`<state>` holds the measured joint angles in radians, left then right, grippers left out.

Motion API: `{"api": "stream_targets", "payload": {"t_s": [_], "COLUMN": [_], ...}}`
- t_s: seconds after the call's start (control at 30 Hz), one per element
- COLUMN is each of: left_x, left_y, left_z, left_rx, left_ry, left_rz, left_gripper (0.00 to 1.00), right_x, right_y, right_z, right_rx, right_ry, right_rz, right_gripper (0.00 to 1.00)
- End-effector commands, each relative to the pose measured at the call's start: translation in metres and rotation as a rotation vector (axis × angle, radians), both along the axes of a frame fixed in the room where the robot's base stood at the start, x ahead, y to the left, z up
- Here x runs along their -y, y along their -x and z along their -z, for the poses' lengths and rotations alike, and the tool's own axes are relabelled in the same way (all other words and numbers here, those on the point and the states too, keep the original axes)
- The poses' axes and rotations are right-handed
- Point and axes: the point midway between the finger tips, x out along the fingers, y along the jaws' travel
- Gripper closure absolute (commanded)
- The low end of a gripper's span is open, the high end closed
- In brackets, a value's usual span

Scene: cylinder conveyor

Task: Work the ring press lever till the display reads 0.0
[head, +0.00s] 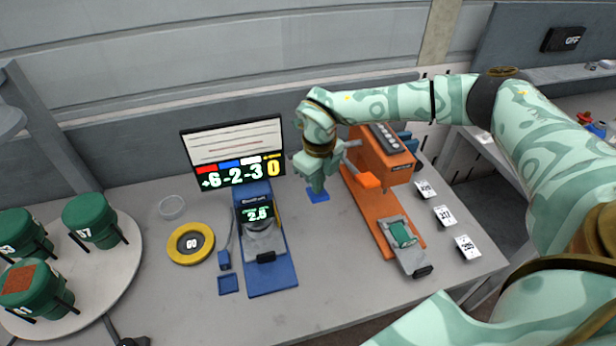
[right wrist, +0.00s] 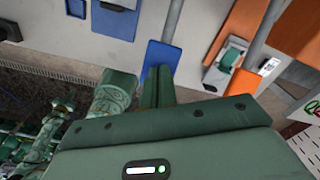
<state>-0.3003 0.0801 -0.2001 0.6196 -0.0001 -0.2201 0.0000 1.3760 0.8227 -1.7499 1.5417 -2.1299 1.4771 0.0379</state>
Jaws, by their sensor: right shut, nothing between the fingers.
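A blue press-like device (head: 269,262) stands mid-table. Its small screen (head: 258,214) reads about 2.6. A blue flat pad (head: 319,197) lies to its right; in the right wrist view the blue pad (right wrist: 163,56) has a grey rod running up from it. I cannot tell whether this is the press lever. My right gripper (head: 317,188) points down right at the pad, shut and empty; its fingers (right wrist: 160,84) overlap the pad's lower edge in the right wrist view. Contact cannot be told. My left gripper is not in view.
An orange machine (head: 378,165) with an orange-ended lever (head: 367,180) stands close right of my gripper. A board (head: 234,153) shows +6 -2 -3 0. A yellow ring (head: 190,243) lies left. Green cylinders (head: 90,220) stand on a round table. Number cards (head: 444,216) lie right.

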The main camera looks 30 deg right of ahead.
Motion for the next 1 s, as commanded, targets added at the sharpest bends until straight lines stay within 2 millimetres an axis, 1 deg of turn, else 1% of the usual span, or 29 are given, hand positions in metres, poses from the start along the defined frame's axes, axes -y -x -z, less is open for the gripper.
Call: {"api": "stream_targets", "payload": {"t_s": [0.03, 1.0], "left_x": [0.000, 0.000], "left_y": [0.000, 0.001], "left_z": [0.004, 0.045], "left_rx": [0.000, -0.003], "left_ry": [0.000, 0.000], "left_rz": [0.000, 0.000], "left_gripper": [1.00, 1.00], "right_x": [0.000, 0.000], "right_y": [0.000, 0.000], "right_z": [0.006, 0.074], "right_rx": [-0.001, -0.001], "right_ry": [0.000, 0.000], "right_rz": [0.000, -0.001], "right_gripper": [1.00, 1.00]}}
